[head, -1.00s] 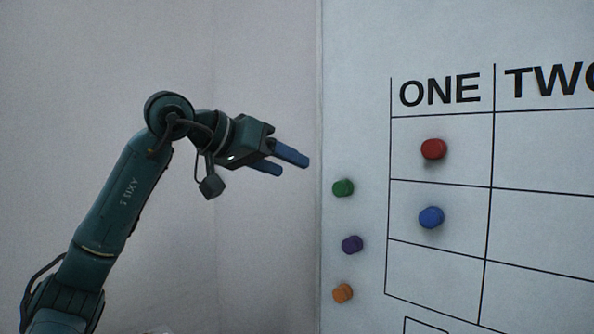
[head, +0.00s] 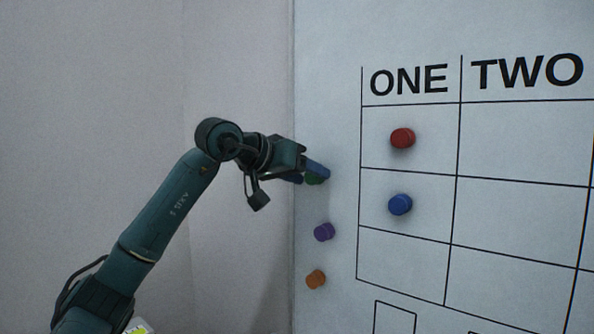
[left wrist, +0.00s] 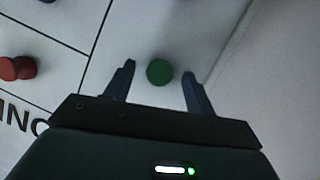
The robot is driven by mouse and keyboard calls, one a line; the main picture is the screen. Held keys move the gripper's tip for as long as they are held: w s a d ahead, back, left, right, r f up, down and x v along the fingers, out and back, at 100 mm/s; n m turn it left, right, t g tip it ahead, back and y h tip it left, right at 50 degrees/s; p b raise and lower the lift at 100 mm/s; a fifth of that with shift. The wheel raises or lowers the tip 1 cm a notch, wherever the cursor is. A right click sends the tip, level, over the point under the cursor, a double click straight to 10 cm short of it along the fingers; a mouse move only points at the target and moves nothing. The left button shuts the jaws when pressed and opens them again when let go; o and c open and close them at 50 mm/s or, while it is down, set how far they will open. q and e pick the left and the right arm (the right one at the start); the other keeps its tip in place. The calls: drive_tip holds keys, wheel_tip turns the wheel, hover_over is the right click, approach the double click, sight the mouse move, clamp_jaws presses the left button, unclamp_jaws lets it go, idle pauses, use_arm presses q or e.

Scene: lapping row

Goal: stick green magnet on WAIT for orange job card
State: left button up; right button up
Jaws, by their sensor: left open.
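The green magnet (left wrist: 160,72) is on the whiteboard left of the grid. In the left wrist view it sits between the two open fingers of my left gripper (left wrist: 158,84), with a gap on each side. In the head view my left gripper (head: 309,176) is at the board's left edge and mostly hides the green magnet (head: 314,180). The grid shows columns ONE (head: 409,80) and TWO (head: 527,72). No WAIT label and no orange job card can be seen. My right gripper is not in view.
A purple magnet (head: 324,231) and an orange magnet (head: 316,279) are on the board below the green one. A red magnet (head: 402,138) and a blue magnet (head: 400,204) are in column ONE's upper two cells. Cells under TWO look bare.

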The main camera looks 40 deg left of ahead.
use_arm(q)
drive_tip(key=c, duration=1)
drive_tip(key=shift+c, duration=0.2)
drive_tip(key=shift+s, duration=0.2)
drive_tip(key=shift+s+a+b, duration=0.1)
drive_tip(key=shift+s+b, duration=0.4)
drive_tip(key=shift+s, duration=0.55)
drive_tip(key=shift+s, duration=0.4)
drive_tip(key=shift+s, duration=0.25)
drive_tip(key=b, duration=0.2)
approach(312, 182)
drive_tip(key=shift+s+d+f, duration=0.15)
drive_tip(key=shift+s+f, duration=0.15)
drive_tip(key=shift+f, duration=0.2)
drive_tip(key=shift+s+d+f, duration=0.15)
drive_tip(key=shift+s+f, duration=0.15)
drive_tip(key=shift+f, duration=0.2)
